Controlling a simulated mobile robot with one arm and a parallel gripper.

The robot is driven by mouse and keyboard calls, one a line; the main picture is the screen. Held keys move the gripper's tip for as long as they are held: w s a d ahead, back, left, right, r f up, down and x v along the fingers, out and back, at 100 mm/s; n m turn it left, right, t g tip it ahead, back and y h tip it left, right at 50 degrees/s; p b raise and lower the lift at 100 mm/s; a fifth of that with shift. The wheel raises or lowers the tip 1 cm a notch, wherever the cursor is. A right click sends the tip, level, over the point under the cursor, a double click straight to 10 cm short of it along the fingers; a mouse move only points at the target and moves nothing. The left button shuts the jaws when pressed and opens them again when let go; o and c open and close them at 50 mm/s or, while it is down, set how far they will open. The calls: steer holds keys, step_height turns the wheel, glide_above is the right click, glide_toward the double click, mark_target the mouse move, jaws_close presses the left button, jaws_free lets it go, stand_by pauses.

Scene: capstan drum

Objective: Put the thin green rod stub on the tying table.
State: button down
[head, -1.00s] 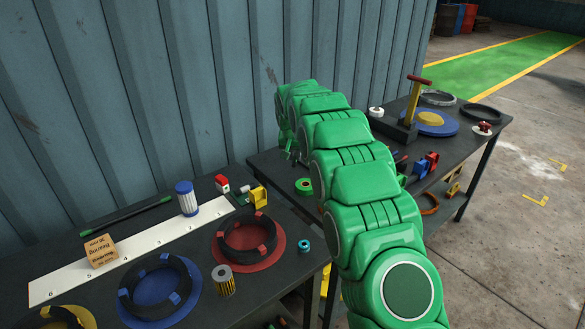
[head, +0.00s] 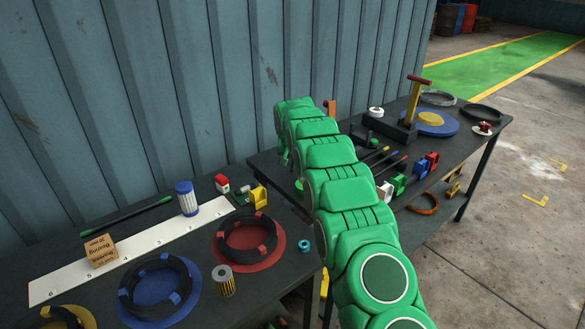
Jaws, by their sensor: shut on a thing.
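My green arm reaches from the lower right up over the gap between two dark tables, and its far end is over the back left of the right table (head: 262,165). My gripper is hidden behind the arm's far end, so neither its fingers nor anything in them shows. I cannot pick out the thin green rod stub with certainty. A long dark rod with green parts (head: 125,217) lies at the back of the left table (head: 60,245). Thin rods with coloured ends (head: 389,159) lie on the right table. Which table is the tying table does not show.
The left table holds a white ruled strip (head: 70,282), a box (head: 100,251), a blue-white cylinder (head: 187,198) and ringed discs (head: 277,253). On the right table stand a yellow post with a red handle (head: 413,100) and coloured clamps (head: 413,170). A corrugated wall is behind.

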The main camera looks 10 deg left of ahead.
mark_target(293, 164)
steer(key=shift+w+f, duration=0.25)
steer(key=shift+f, duration=1.55)
steer(key=shift+f, duration=0.15)
steer(key=c, duration=1.1)
jaws_free()
